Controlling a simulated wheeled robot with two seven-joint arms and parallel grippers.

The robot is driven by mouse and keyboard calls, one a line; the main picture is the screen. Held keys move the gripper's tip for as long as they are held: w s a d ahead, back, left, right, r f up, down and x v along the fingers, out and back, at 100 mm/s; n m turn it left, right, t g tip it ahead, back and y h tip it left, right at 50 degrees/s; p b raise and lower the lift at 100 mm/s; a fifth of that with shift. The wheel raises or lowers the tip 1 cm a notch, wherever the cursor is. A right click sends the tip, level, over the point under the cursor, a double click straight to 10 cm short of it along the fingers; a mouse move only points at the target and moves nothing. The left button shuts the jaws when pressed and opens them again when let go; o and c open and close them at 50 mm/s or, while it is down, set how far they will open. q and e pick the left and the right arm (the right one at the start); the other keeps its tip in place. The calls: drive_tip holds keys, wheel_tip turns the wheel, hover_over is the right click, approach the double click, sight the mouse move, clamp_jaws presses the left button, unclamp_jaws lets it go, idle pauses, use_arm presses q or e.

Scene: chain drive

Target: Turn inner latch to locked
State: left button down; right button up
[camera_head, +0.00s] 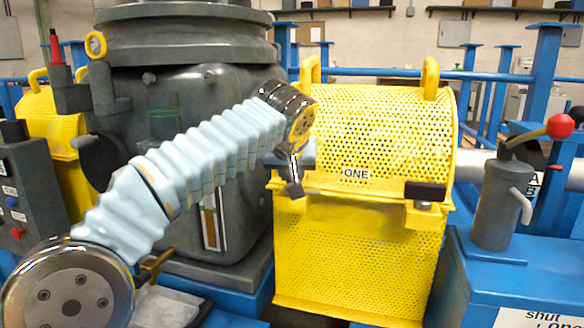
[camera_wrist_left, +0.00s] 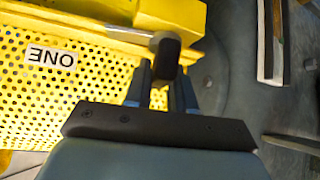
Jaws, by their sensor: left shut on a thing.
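A yellow perforated guard (camera_head: 355,255) labelled ONE has a latch at each front corner. The latch handle at its left corner is mostly hidden by my gripper in the head view; in the left wrist view its dark end (camera_wrist_left: 166,56) shows on a grey shaft between my fingertips. My left gripper (camera_head: 293,186) is shut on this handle; its fingers also show in the left wrist view (camera_wrist_left: 163,88). The right corner latch (camera_head: 425,191) has a black handle lying sideways across the guard's rim. My right gripper is out of view.
A large grey machine housing (camera_head: 215,110) stands close left of the guard, behind my arm. A grey post with a red-knobbed lever (camera_head: 560,126) stands to the right. Blue rails (camera_head: 375,73) run behind. A control box (camera_head: 20,190) is at far left.

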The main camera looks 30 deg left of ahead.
use_arm(q)
drive_tip(key=n+y, duration=0.1)
drive_tip(key=n+g+y+p, duration=0.1)
drive_tip(key=n, duration=0.1)
drive_tip(key=n+g+p, duration=0.1)
drive_tip(key=shift+d+r+n+y, duration=0.1)
drive_tip(key=shift+r+n+y, duration=0.2)
drive_tip(key=shift+y, duration=0.1)
drive_tip(key=n+g+y+p, duration=0.1)
drive_tip(key=n+g+p, duration=0.1)
drive_tip(key=n+p, duration=0.1)
drive_tip(key=shift+n+g+y, duration=0.3)
drive_tip(key=shift+n, duration=0.1)
drive_tip(key=n+g+p, duration=0.2)
drive_tip(key=n, duration=0.1)
drive_tip(key=shift+g+y+p, duration=0.3)
drive_tip(key=shift+p, duration=0.05)
drive_tip(key=shift+f+n+g+p, duration=0.2)
drive_tip(key=shift+n+g+p, duration=1.25)
drive_tip(key=shift+n, duration=0.55)
drive_tip(key=c, duration=1)
unclamp_jaws()
drive_tip(key=shift+c, duration=0.2)
